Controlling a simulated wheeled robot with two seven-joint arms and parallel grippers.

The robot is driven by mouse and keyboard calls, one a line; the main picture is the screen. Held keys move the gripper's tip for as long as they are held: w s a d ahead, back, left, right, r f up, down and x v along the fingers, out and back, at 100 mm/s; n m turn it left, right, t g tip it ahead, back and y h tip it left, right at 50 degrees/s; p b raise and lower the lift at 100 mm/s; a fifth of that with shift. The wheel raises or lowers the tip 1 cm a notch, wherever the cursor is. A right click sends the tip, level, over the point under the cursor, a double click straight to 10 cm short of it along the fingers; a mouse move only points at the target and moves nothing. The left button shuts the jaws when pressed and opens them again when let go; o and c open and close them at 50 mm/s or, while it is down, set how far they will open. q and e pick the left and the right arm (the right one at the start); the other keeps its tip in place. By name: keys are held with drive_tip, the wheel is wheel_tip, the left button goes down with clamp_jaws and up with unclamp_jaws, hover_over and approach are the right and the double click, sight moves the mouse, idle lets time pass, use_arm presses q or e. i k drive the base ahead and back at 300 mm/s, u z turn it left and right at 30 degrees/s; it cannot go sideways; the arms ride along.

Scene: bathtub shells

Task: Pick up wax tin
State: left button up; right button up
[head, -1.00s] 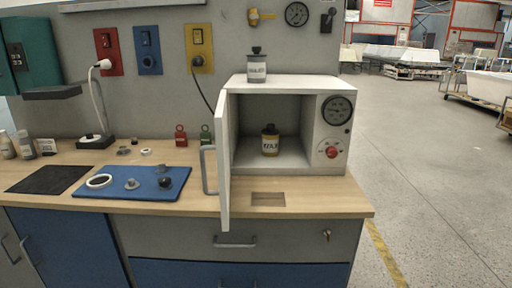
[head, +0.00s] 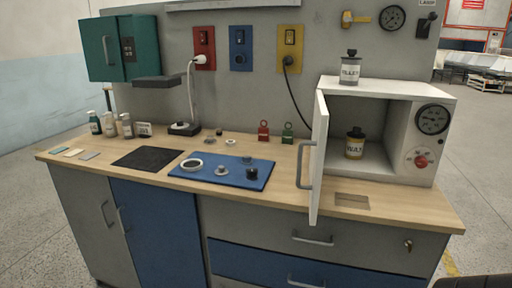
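A tin with a dark top and a yellowish body (head: 355,144) stands upright inside the open white oven-like cabinet (head: 393,87). Its label seems to read something like "WAX", but the letters are blurred. A second tin, grey with a dark lid (head: 350,68), stands on top of the cabinet; its label is also unclear. The cabinet door (head: 319,165) is swung open toward the front, and its handle (head: 304,165) is on the left side.
Red and green tags (head: 263,132) stand left of the door. Open floor lies right of the bench.

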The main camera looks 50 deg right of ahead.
sight(354, 148)
drive_tip(key=u, duration=1.3)
drive_tip(key=k, duration=1.7)
drive_tip(key=z, duration=1.75)
